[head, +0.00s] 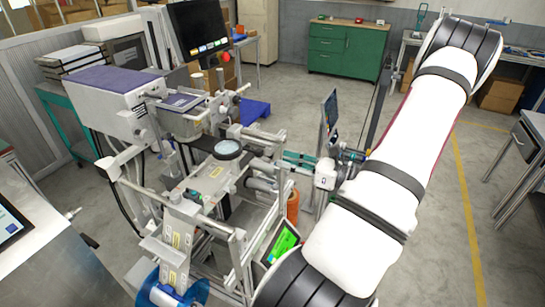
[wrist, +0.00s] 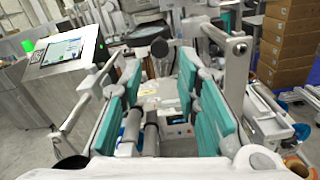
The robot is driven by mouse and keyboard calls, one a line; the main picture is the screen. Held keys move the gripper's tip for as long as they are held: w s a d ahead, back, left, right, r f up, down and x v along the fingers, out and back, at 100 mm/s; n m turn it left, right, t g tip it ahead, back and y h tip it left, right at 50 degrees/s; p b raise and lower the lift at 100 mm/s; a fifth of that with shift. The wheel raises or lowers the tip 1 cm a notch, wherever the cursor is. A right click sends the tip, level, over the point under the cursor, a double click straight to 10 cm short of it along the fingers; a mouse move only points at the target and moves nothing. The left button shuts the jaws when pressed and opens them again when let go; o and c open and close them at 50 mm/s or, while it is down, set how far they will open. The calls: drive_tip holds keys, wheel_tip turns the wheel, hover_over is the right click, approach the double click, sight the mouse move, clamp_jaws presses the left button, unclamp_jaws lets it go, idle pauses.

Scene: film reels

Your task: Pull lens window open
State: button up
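The film machine (head: 205,185) stands in the middle of the head view. A round glass lens window (head: 228,149) in a dark ring lies on its grey top plate, facing up. I cannot pick the lens window out with certainty in the wrist view. My gripper (head: 290,158) reaches in from the right at the machine's right side, apart from the lens window. In the wrist view my gripper (wrist: 160,85) has its teal finger pads spread wide, with nothing held between them. Machine parts and rollers show beyond and below the gap. Whether a finger touches the frame is unclear.
Metal bars and rollers surround the lens window. A green-lit screen (head: 282,243) and a thin upright monitor (head: 329,115) stand near my arm. A black monitor (head: 198,28) rises behind the machine.

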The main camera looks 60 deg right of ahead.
drive_tip(key=shift+s+d, duration=0.15)
drive_tip(key=shift+s, duration=1.1)
drive_tip(key=w+a+r+n+g+y, duration=0.2)
drive_tip(key=w+a+r+n+g, duration=0.15)
drive_tip(key=a+n, duration=0.35)
drive_tip(key=w+a+r+n+g+y+b, duration=0.1)
drive_tip(key=w+a+r+n+g+y, duration=0.1)
drive_tip(key=a+n+g, duration=0.45)
drive_tip(key=w+a+r+n+g+y, duration=0.3)
drive_tip(key=a+n, duration=0.1)
drive_tip(key=a, duration=0.5)
drive_tip(key=s+a+r+n+h, duration=0.2)
drive_tip(key=a+r+n+h, duration=0.2)
drive_tip(key=n, duration=0.5)
drive_tip(key=s+a+r+n+h+b, duration=0.1)
drive_tip(key=s+a+r+n+h, duration=0.2)
drive_tip(key=a+n, duration=0.6)
wheel_tip(320, 180, up, 4)
drive_tip(key=n+h, duration=0.1)
drive_tip(key=h, duration=0.1)
drive_tip(key=shift+a+f+t+h, duration=0.15)
drive_tip(key=shift+f+t+h, duration=0.15)
drive_tip(key=shift+t, duration=0.1)
